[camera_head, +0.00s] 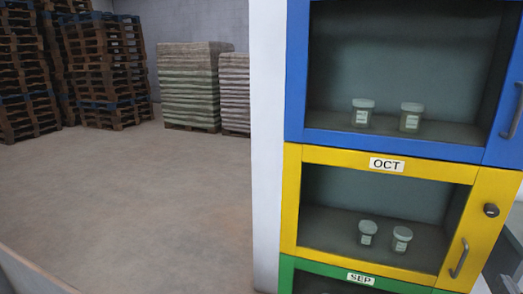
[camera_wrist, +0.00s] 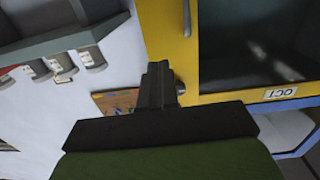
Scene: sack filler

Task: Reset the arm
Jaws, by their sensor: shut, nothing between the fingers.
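My gripper (camera_wrist: 157,72) shows in the wrist view, with its dark fingers together and nothing between them. It points toward the yellow cabinet door (camera_wrist: 165,30), whose handle (camera_wrist: 187,18) is just beyond and right of the fingertips in the picture. I cannot tell how far apart they are. The door also shows in the head view (camera_head: 485,215), closed, with the OCT label (camera_head: 387,164) above its window. The gripper is not recognisable in the head view.
The cabinet also has a blue door (camera_head: 500,95) above and a green door (camera_head: 315,268) below. Jars (camera_head: 363,112) stand behind the windows. In the wrist view, a grey shelf (camera_wrist: 60,40) with several jars is at left. Open floor (camera_head: 130,200) and stacked pallets (camera_head: 105,70) lie left.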

